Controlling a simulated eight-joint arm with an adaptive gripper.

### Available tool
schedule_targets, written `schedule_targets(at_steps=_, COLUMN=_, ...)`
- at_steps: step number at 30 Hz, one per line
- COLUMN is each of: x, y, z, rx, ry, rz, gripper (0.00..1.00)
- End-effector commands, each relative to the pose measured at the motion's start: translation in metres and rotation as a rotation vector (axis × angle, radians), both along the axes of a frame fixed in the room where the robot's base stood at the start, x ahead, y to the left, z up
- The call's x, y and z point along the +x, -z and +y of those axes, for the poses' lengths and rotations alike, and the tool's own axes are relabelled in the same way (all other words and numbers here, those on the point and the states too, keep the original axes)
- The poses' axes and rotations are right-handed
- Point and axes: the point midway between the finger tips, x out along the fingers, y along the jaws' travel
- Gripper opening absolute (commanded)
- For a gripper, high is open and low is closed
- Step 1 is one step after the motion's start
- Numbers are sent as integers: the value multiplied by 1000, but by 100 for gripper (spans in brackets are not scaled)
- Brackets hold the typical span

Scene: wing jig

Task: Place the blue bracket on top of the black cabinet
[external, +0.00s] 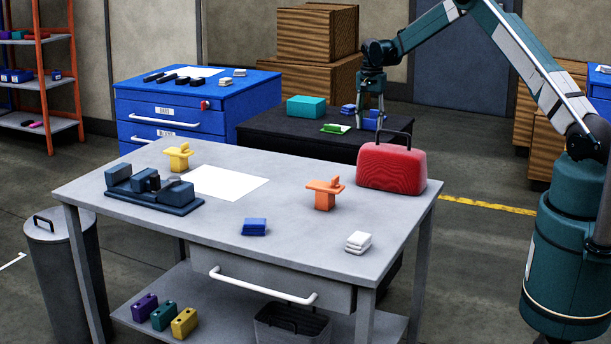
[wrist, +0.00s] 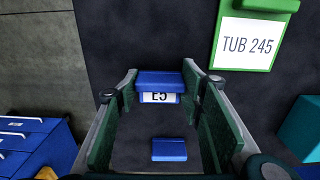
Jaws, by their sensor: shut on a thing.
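The blue bracket (external: 371,123) is between my gripper's fingers, low over the top of the black cabinet (external: 290,134). In the wrist view the blue bracket (wrist: 160,79) sits between the fingertips, with a white label partly reading "E5" below its upper part. My gripper (external: 371,121) points down and is shut on the bracket; its green fingers also frame it in the wrist view (wrist: 160,86). I cannot tell whether the bracket touches the cabinet top.
On the cabinet are a teal box (external: 306,107), a green piece with a "TUB 245" label (wrist: 247,42) and another blue part (wrist: 169,149) near my gripper. The grey table (external: 290,215), with a red toolbox (external: 391,166), stands in front. Wooden crates (external: 318,75) stand behind.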

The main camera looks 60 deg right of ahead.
Motion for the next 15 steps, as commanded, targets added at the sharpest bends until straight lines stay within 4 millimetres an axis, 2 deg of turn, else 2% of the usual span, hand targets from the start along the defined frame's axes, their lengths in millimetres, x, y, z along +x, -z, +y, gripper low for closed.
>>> schedule_targets(at_steps=1, x=0, y=2, z=0, rx=0, ry=0, rz=0, gripper=40)
schedule_targets(at_steps=4, x=0, y=1, z=0, rx=0, ry=0, rz=0, gripper=53)
schedule_targets(at_steps=15, x=0, y=0, z=0, rx=0, ry=0, rz=0, gripper=53)
